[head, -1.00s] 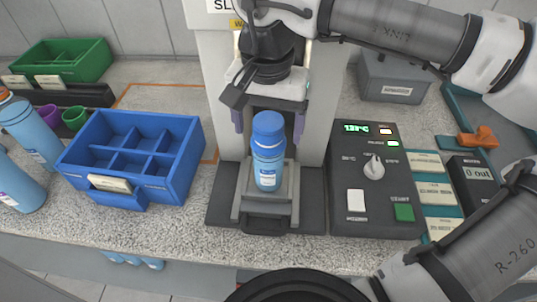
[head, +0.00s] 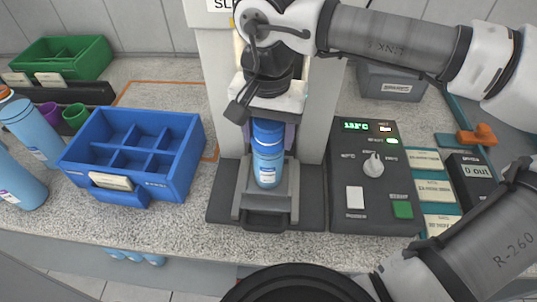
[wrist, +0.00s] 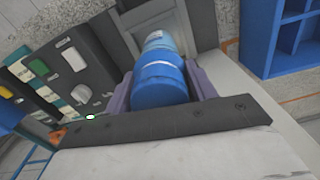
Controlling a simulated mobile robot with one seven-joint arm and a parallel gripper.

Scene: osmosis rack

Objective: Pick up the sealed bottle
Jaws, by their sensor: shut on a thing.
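The sealed bottle (head: 268,165) is light blue with a darker blue cap and a white label. It stands upright on the grey platform of the sealing machine (head: 227,100). My gripper (head: 268,122) is directly above it, pointing down, and hides the top of the cap in the head view. In the wrist view, the purple fingers (wrist: 160,90) are on both sides of the blue cap (wrist: 160,83), shut on the bottle. The bottle's base still appears to be on the platform.
A blue divided bin (head: 180,165) stands to the left, with a green bin (head: 62,58) behind it. A control panel (head: 350,215) with a green display is to the right. Other blue bottles (head: 30,125) are at the far left.

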